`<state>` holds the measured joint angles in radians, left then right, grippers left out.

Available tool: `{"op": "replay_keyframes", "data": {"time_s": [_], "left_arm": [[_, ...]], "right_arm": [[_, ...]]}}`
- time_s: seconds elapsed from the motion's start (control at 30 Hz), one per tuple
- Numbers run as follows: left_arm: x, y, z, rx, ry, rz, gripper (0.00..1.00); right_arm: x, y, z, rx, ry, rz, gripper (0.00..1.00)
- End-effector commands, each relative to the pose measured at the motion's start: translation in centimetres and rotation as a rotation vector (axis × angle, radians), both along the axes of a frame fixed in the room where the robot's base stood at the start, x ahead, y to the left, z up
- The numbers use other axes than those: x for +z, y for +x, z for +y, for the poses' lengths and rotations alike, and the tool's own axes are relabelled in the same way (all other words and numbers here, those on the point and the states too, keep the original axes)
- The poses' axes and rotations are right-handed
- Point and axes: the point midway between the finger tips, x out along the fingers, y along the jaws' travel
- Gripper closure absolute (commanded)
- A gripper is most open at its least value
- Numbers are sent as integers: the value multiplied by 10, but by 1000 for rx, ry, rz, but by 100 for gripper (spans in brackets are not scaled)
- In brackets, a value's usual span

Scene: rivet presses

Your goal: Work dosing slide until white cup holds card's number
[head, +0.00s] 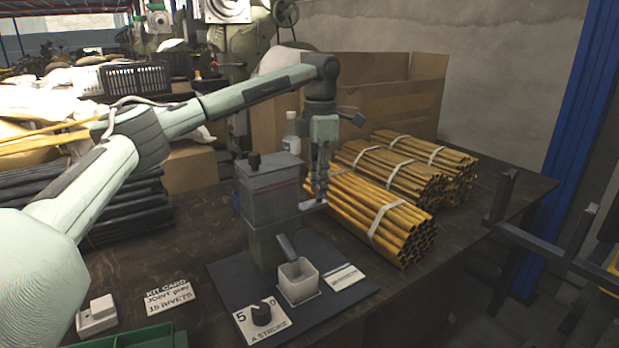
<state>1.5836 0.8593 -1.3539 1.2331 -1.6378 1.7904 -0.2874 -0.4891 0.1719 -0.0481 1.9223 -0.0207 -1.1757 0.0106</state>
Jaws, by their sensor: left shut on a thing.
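The grey dosing unit (268,190) stands on a dark base plate (228,275), with a dark knob on top and a chute sloping down at its front. The white cup (298,283) sits below the chute; I cannot make out what it holds. My left gripper (317,194) points down at the unit's right side, shut on the dosing slide's end (313,204), which the fingers mostly hide. The kit card (167,296) lies on the table and appears to read 15 rivets. A dial plate (262,320) with a black knob shows 5, 0 and "a stroke". My right gripper is out of view.
Strapped bundles of yellow tubes (372,212) lie close right of my gripper. A cardboard box (395,95) and a white bottle (291,133) stand behind. A small white block (97,315) and a green tray (140,338) are at front left. Dark rails stand at the right.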

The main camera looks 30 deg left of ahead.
Motion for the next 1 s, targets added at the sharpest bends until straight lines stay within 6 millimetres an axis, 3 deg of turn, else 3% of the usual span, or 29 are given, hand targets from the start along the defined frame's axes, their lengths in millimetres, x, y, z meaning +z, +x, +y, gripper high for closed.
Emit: {"op": "replay_keyframes", "data": {"time_s": [0.33, 0.37, 0.43, 0.77, 1.0], "left_arm": [[2, 6, -2, 0, -1, -13, 100], [2, 6, -2, 0, -2, -14, 80], [2, 6, -2, 0, -1, -13, 71], [3, 5, -2, 0, 0, -7, 71], [39, 5, -3, 0, -2, -10, 71]], "right_arm": [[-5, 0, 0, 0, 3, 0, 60], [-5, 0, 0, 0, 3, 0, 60], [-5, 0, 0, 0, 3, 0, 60], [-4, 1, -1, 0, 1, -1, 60], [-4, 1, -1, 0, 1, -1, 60]]}}
